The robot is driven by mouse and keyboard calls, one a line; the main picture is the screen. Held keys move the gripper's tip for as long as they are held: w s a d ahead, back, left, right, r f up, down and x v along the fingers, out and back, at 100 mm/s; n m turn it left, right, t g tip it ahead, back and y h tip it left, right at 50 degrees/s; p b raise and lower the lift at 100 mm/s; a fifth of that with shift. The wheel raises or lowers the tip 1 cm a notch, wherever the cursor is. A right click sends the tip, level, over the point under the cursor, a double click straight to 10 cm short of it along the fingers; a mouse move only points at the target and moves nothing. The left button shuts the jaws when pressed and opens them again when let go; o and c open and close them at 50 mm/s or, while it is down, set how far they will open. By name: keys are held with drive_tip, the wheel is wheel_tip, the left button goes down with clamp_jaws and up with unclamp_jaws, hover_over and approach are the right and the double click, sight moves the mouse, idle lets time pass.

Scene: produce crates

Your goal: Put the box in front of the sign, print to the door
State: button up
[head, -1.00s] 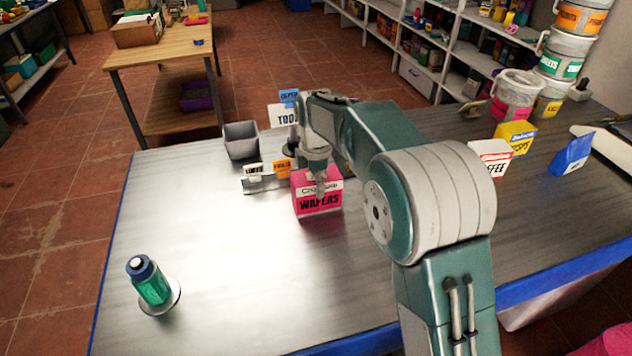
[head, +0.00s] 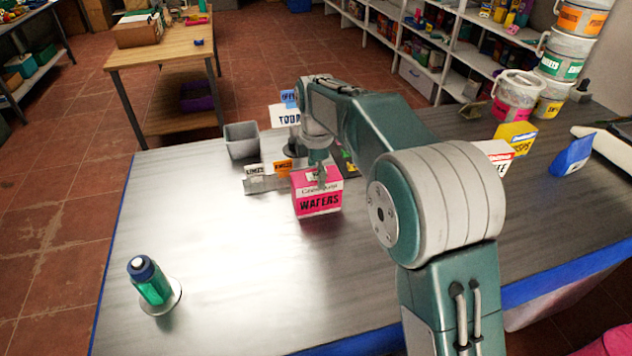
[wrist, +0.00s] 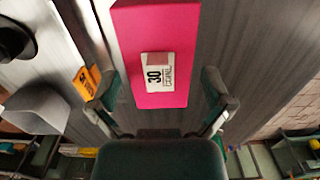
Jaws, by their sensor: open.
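The pink box (head: 318,204) with "WAFERS" print stands upright on the grey table, its print facing the near side in the head view. In the wrist view its pink face with a small white label (wrist: 160,45) lies between my two fingers. My gripper (head: 322,178) is open just above the box; it also shows in the wrist view (wrist: 162,88), with a gap beside the box on each side. The white "TODAY" sign (head: 283,116) stands behind the box, partly hidden by my arm. I cannot tell which side faces the door; no door shows.
A low rack with small white and orange tags (head: 262,181) stands just left of the box. A grey bin (head: 241,141) is behind it. A green bottle (head: 150,281) stands front left. Yellow (head: 514,138) and blue (head: 572,155) packages are right. The front middle table is clear.

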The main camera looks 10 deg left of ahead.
wheel_tip(320, 180, up, 9)
idle(0.3)
drive_tip(key=s+d+r+m+t, duration=0.1)
drive_tip(key=s+d+r+m, duration=0.2)
drive_tip(key=s+d+m, duration=0.4)
drive_tip(key=s+d+r+m+t, duration=0.25)
drive_tip(key=s+d+m, duration=0.2)
drive_tip(key=d, duration=0.45)
drive_tip(key=s+d+f+m+t, duration=0.1)
drive_tip(key=s+d+f+m, duration=0.2)
drive_tip(key=s, duration=0.6)
drive_tip(key=s+d+f+m+t, duration=0.1)
drive_tip(key=s+d+f+m, duration=0.3)
drive_tip(key=s+d+m, duration=0.3)
drive_tip(key=shift+s+d+m, duration=0.15)
drive_tip(key=shift+s+m, duration=0.7)
